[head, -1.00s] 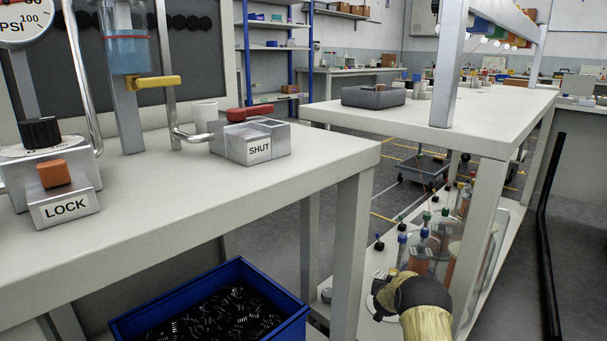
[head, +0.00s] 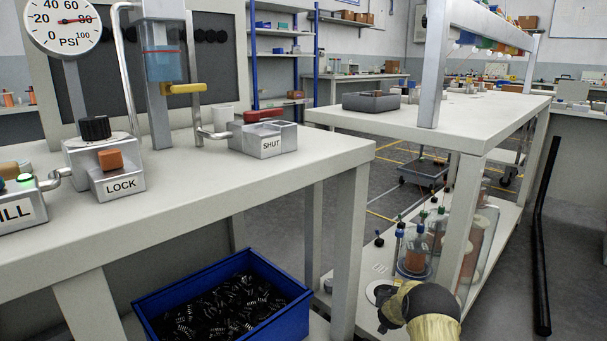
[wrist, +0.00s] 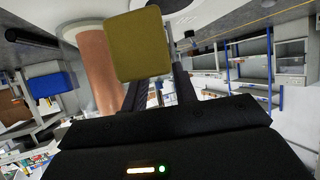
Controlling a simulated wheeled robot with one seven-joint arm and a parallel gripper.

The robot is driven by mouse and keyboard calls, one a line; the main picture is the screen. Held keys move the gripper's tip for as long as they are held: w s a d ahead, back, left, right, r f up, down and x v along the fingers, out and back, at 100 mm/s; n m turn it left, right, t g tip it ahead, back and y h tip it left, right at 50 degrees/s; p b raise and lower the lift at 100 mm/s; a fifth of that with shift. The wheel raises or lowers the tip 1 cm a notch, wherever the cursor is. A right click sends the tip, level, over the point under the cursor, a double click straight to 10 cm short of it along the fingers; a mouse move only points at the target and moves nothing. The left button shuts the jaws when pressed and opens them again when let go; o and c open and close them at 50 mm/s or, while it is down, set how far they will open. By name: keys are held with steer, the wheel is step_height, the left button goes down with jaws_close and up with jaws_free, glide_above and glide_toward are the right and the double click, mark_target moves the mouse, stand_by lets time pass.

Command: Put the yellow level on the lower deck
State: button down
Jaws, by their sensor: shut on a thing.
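In the wrist view the yellow level (wrist: 140,46) shows as a flat yellow, block-like end. My gripper (wrist: 158,88) is shut on it, with the level standing out past the dark fingers. In the head view my forearm and dark wrist show at the lower right, over the lower deck (head: 352,285) under the right bench. The fingers and the level cannot be made out clearly there. I cannot tell whether the level touches the deck.
Clear jars with copper-coloured contents (head: 415,258) stand on the deck near my wrist. A bench leg (head: 462,225) rises close by.

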steer(key=s+a+r+n+y+p, duration=0.1)
steer(key=s+a+r+y+p, duration=0.1)
steer(key=s+a+r+p, duration=0.45)
steer(key=s+a+r+n+t+y+p, duration=0.15)
steer(key=s+a+r+p, duration=0.25)
steer(key=s+p, duration=0.4)
steer(key=s+a+r+n+g+y+p, duration=0.1)
steer(key=s+a+r+n+p, duration=0.1)
steer(key=s+a+r+p, duration=0.55)
steer(key=s+d+r+p, duration=0.1)
steer(key=s+r+p, duration=0.1)
steer(key=r+p, duration=1.5)
steer(key=s+d+r+p, duration=0.1)
steer(key=s+r+p, duration=0.2)
steer(key=r+p, duration=1.5)
steer(key=shift+s+r, duration=0.3)
steer(key=shift+r, duration=0.4)
steer(key=shift+f+t, duration=0.1)
steer(key=shift+t, duration=0.15)
steer(key=s+f, duration=0.4)
steer(key=f, duration=0.1)
steer(key=shift+s+f, duration=0.15)
steer(key=shift+s, duration=0.05)
